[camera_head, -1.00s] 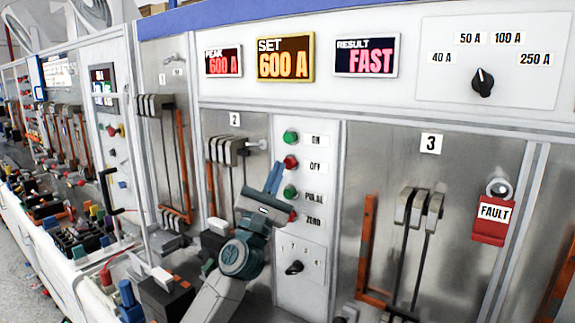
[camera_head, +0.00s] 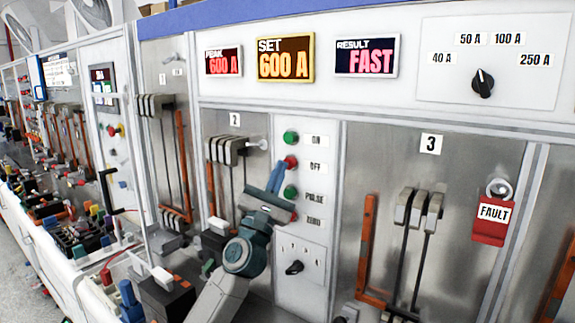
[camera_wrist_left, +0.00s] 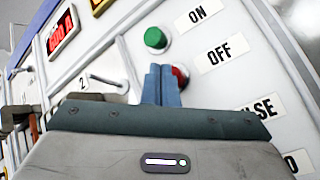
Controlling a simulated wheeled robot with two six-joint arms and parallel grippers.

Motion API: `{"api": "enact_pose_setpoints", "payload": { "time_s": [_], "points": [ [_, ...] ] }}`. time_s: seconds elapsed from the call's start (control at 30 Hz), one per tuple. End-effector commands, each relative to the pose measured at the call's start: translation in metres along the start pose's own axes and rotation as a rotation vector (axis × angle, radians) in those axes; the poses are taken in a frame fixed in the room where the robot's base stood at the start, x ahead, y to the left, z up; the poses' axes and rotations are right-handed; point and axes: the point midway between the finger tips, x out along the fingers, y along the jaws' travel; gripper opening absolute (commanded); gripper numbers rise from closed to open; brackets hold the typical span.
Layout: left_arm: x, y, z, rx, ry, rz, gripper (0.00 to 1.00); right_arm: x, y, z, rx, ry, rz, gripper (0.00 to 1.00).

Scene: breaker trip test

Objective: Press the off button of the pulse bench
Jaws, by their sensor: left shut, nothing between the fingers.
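The red off button (camera_head: 291,161) is on the white button column, beside the label OFF (camera_head: 316,168). It also shows in the left wrist view (camera_wrist_left: 180,76), partly hidden behind the fingers. My left gripper (camera_head: 274,172) is shut and empty, with its blue fingertips just left of and below the red button. In the left wrist view the shut fingertips (camera_wrist_left: 160,72) overlap the button's left edge; I cannot tell whether they touch it. The green ON button (camera_head: 290,137) is above. My right gripper is not in view.
Below are the green PULSE button (camera_head: 290,191) and the ZERO button (camera_head: 293,216), close to my gripper. A rotary knob (camera_head: 294,267) is lower down. A red FAULT tag (camera_head: 491,222) hangs at right. The result display (camera_head: 367,56) reads FAST.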

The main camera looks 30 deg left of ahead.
Motion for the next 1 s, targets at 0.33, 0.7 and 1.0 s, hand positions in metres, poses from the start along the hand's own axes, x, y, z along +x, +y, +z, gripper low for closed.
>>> {"api": "enact_pose_setpoints", "payload": {
  "time_s": [0.33, 0.7, 1.0],
  "points": [
    [0.0026, -0.002, -0.002, 0.0, 0.0, 0.0, 0.0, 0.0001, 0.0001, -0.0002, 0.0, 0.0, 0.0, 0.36],
    [0.0059, -0.0041, -0.0044, 0.0, 0.0, 0.0, 0.0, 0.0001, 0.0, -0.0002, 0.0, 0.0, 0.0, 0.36],
    [0.0071, -0.0048, -0.005, 0.0, 0.0, 0.001, 0.0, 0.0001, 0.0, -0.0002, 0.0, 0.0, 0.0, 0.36]
  ]
}}
